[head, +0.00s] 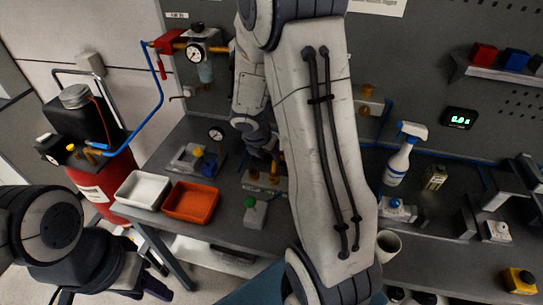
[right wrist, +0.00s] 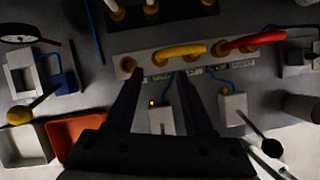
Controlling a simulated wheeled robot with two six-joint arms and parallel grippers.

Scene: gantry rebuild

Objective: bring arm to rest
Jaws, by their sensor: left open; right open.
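My right arm (head: 325,160) fills the middle of the head view, reaching up and then down over the bench. Its gripper is mostly hidden there behind the wrist links. In the right wrist view my right gripper (right wrist: 158,82) is open, with nothing between the fingers, its tips just short of a pale fitting block (right wrist: 130,68) with yellow and red loops. My left arm (head: 45,235) is folded at the lower left of the head view. The dark left gripper (head: 148,284) is low at its end, open, apparently empty and partly cut by the frame.
A white tray (head: 143,189) and an orange tray (head: 191,202) stand on the bench's left end. A red tank (head: 95,187) stands left of it. A spray bottle (head: 399,160), a white mug (head: 388,245) and a yellow button box (head: 520,280) are right of my arm.

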